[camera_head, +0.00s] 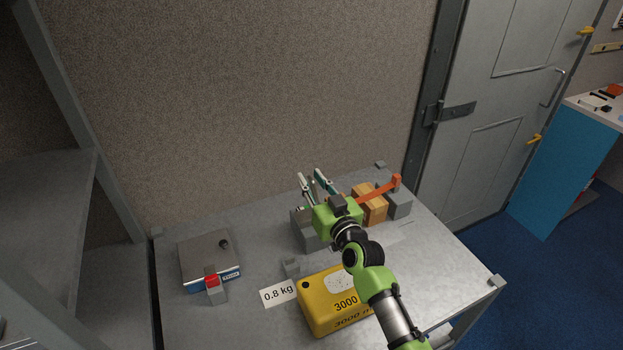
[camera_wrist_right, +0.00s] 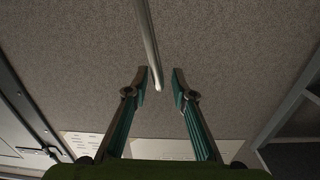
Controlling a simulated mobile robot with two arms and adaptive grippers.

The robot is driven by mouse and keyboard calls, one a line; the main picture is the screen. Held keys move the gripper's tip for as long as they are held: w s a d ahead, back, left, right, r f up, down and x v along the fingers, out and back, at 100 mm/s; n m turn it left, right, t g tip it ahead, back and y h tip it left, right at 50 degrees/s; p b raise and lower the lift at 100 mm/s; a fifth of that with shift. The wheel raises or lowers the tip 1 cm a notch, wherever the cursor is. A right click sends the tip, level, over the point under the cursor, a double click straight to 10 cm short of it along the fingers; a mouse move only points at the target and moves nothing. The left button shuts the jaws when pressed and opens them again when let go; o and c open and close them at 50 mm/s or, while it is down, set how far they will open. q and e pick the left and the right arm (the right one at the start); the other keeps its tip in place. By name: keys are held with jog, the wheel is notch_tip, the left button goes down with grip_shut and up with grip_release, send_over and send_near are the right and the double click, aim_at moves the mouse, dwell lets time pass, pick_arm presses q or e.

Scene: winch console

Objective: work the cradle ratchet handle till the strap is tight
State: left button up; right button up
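The cradle (camera_head: 307,233) stands at the back right of the metal table, with grey blocks at its ends and a wooden block (camera_head: 371,205) in it. An orange strap (camera_head: 378,189) runs over the wood to the right end. My right gripper (camera_head: 313,180) is over the cradle's left end, fingers pointing to the wall; its body hides much of that end. In the right wrist view, the gripper (camera_wrist_right: 159,80) is open. A slim grey rod (camera_wrist_right: 148,35), seemingly the ratchet handle, comes from the top and ends between the fingertips, with gaps visible beside it. My left gripper is not in view.
A yellow block (camera_head: 318,313) marked 3000 and a "0.8 kg" card (camera_head: 278,293) lie in front of the cradle. A grey plate-like device (camera_head: 207,253) with a red part sits at the left. A shelf frame stands at far left; the wall is close behind.

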jog(key=shift+w, duration=0.1)
grip_shut()
jog(key=shift+a, duration=0.1)
jog(key=s+a+f+n+b, duration=0.1)
jog(key=s+a+f+n, duration=0.1)
jog(key=a+n, duration=0.3)
jog(key=shift+s+a+f+n, duration=0.2)
jog(key=shift+a+f+n, duration=0.15)
jog(key=shift+f+n, duration=0.6)
